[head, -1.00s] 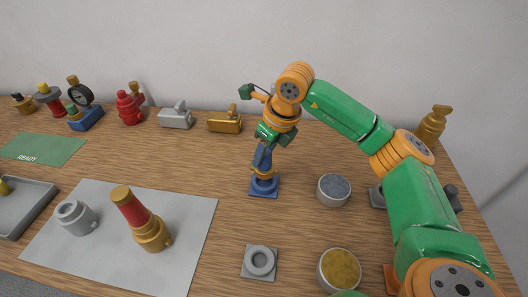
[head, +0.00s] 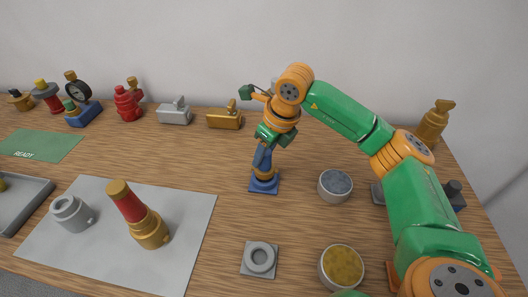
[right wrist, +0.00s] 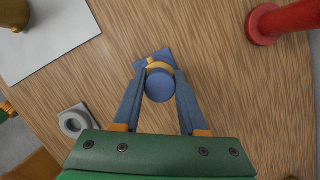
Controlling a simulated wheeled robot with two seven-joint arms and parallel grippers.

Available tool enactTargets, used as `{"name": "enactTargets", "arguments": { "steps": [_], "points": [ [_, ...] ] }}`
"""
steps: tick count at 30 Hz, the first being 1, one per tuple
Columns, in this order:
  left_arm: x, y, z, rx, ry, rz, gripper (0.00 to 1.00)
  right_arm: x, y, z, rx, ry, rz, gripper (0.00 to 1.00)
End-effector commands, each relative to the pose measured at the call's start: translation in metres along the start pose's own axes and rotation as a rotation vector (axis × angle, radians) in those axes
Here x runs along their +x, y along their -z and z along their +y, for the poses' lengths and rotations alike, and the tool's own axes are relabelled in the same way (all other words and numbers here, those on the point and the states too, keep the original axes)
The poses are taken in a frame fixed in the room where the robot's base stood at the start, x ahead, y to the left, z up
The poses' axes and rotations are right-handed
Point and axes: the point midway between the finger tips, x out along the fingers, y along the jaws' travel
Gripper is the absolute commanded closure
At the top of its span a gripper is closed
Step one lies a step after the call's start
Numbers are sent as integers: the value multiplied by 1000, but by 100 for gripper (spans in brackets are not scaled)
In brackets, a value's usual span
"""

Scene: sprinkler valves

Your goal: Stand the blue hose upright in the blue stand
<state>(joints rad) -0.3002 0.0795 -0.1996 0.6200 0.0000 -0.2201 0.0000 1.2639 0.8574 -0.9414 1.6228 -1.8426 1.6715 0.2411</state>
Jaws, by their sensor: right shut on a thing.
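The blue hose (right wrist: 159,87) has a blue round end and a gold band. My right gripper (right wrist: 160,76) is shut on it, one finger on each side. In the head view the right gripper (head: 263,163) points down and the hose's gold part (head: 264,175) shows below its fingertips, about upright. The blue stand (head: 264,185) is a square base on the table directly under the hose. In the right wrist view a corner of the stand (right wrist: 141,65) shows behind the hose. The hose's lower end is hidden at the stand, so its seating depth is unclear. My left gripper is out of view.
A grey mat (head: 190,205) carries a red-and-gold nozzle (head: 138,215) and a grey fitting (head: 72,213). Several valves line the back. Table left of the blue stand is clear.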

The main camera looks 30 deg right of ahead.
Motion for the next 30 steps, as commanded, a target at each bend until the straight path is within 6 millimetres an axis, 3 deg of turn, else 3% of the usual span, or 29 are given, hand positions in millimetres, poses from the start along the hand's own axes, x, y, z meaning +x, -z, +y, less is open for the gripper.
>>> {"name": "enactTargets", "arguments": {
  "steps": [14, 15, 19, 27, 30],
  "points": [
    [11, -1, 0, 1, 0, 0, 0, 13, 4, 0, 0, 0, 0, 100],
    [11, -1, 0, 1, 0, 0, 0, 13, 4, 0, 0, 0, -1, 56],
    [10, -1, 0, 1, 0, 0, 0, 12, 4, 0, 0, 0, 0, 23],
    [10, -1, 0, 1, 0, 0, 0, 11, 4, 0, 0, 0, 0, 23],
    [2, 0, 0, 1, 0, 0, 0, 1, 3, 0, 0, 0, 1, 23]
  ]
}}
